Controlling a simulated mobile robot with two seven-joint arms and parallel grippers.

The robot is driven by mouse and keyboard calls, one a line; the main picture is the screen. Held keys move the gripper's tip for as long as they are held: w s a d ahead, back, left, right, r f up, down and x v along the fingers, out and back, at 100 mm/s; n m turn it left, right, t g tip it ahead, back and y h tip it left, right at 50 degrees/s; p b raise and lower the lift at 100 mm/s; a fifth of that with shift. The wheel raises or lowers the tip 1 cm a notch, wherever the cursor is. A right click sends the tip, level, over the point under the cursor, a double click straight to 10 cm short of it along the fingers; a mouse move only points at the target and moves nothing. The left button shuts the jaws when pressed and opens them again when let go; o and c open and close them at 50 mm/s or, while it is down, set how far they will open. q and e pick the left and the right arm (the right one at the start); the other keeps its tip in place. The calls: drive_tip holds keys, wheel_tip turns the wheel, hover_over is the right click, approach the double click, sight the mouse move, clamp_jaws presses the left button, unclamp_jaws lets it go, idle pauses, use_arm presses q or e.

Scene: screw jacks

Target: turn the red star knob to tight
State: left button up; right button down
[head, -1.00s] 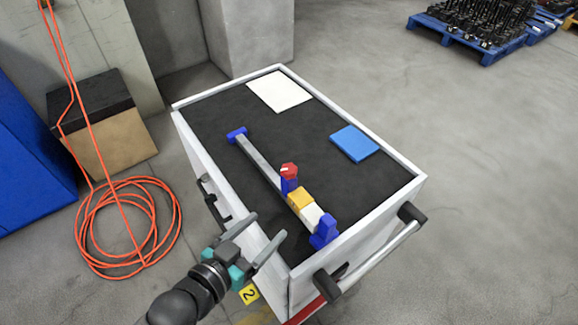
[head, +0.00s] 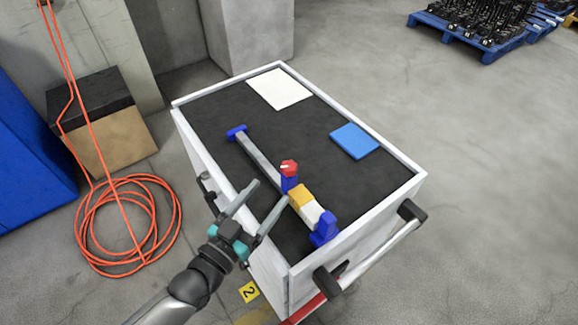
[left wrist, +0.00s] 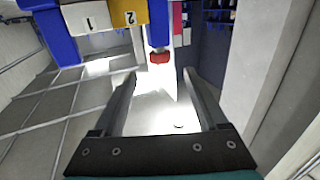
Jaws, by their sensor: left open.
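The red star knob (head: 289,167) with a white mark sits on top of a blue upright on the grey bar (head: 259,162) of the jack. In the left wrist view the red knob (left wrist: 159,56) shows ahead, between and just beyond my fingertips. My left gripper (head: 270,192) is open and empty, its fingers pointing toward the knob from the front left, apart from it. A yellow block (head: 300,197) and a white block (head: 311,214) lie on the bar beside the knob. They carry the numbers 2 and 1 in the left wrist view. My right gripper is not in view.
The jack lies on a dark-topped cart with a white rim (head: 398,184). A blue pad (head: 355,141) and a white sheet (head: 280,89) lie farther back. The blue end block (head: 324,230) stands near the front rim. An orange hose (head: 128,225) coils on the floor at left.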

sight(284, 174)
use_arm(q)
drive_tip(key=x, duration=0.9)
drive_tip(key=shift+w+d+b, duration=0.1)
drive_tip(key=shift+w+b, duration=0.1)
drive_tip(key=shift+b, duration=0.15)
clamp_jaws()
